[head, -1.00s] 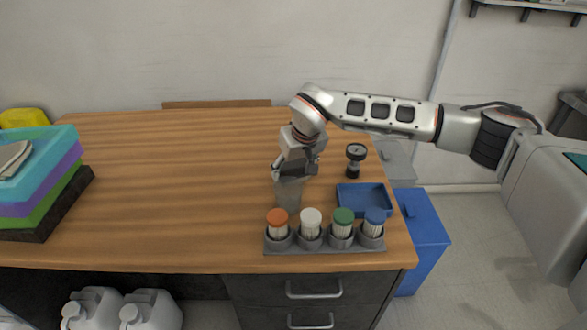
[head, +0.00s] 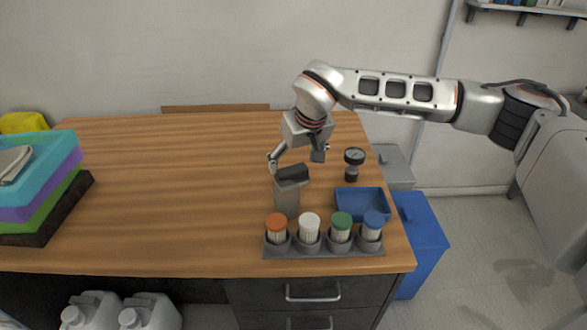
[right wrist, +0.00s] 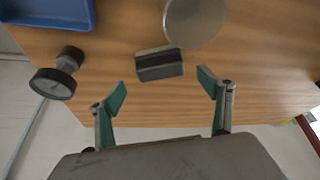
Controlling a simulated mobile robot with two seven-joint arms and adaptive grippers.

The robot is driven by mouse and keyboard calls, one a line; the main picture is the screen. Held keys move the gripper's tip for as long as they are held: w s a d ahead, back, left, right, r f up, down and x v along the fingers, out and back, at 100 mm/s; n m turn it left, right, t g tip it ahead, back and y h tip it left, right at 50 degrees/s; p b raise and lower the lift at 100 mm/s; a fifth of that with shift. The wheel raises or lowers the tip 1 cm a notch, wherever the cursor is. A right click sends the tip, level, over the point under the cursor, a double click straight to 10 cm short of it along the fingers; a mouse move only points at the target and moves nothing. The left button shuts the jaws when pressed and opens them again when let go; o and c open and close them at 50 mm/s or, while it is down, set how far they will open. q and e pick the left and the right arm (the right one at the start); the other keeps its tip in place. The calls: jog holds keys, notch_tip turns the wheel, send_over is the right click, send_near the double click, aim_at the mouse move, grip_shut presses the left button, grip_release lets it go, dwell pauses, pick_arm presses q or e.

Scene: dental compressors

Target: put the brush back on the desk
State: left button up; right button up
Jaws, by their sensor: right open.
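The brush, a small dark grey block (head: 293,173), shows just behind the top of a grey cylinder (head: 287,198) in the head view. In the right wrist view the brush (right wrist: 159,65) lies beside the cylinder's round top (right wrist: 193,20); I cannot tell whether they touch. The wooden desk (head: 180,200) is under them. My right gripper (head: 296,159) is open and empty above the brush. In the right wrist view its fingers (right wrist: 161,82) are spread to either side, with the brush between and beyond them. My left gripper is not in view.
A rack (head: 325,251) with several coloured-cap containers stands at the desk's front edge. A blue tray (head: 362,204) and a black gauge (head: 354,164) stand to the right. Stacked coloured trays (head: 50,185) are at far left. The desk's middle left is clear.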

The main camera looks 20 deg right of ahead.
jog(key=shift+v, duration=2.5)
